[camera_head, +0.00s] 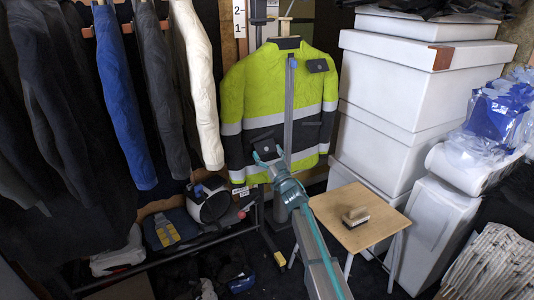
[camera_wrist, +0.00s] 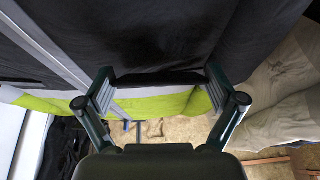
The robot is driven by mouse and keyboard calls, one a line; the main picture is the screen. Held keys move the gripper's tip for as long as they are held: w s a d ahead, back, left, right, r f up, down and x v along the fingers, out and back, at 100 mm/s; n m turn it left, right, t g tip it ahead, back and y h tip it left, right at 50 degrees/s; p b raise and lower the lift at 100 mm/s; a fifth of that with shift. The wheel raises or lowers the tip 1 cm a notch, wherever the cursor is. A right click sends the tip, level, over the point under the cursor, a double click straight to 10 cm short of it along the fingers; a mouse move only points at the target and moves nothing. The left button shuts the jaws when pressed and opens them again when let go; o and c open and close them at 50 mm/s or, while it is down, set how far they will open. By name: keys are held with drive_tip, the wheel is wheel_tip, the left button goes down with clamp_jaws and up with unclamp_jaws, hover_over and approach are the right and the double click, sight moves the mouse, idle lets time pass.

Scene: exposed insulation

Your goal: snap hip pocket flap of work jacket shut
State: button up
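The work jacket (camera_head: 262,95) is yellow-green and dark with pale reflective bands, and hangs upright at the back. A dark hip pocket flap (camera_head: 264,144) shows low on its left half. My gripper (camera_head: 267,156) is at the lower edge of this flap. In the wrist view my gripper (camera_wrist: 161,76) has its two fingers spread wide. A black flap-like strip (camera_wrist: 160,79) spans the gap between them, in front of dark cloth. I cannot tell whether the fingers touch it. The snap is not visible, and I cannot tell whether the flap is fastened.
White boxes (camera_head: 400,90) are stacked at right. Hanging garments (camera_head: 120,95) fill the left. A low rack (camera_head: 215,238) with gear stands below them.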

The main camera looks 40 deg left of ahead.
drive_tip(key=shift+w+a+f+y+b, duration=0.15)
drive_tip(key=shift+a+f+y+b, duration=0.3)
drive_tip(key=shift+b, duration=1.45)
drive_tip(key=shift+f+t+y+b, duration=0.2)
drive_tip(key=shift+t+y+b, duration=0.3)
drive_tip(key=shift+b, duration=0.7)
drive_tip(key=shift+w+a+r+y+b, duration=0.1)
drive_tip(key=shift+r+y+b, duration=0.1)
drive_tip(key=shift+y+b, duration=0.4)
drive_tip(key=shift+r, duration=0.1)
drive_tip(key=o, duration=0.8)
drive_tip(key=v, duration=1.2)
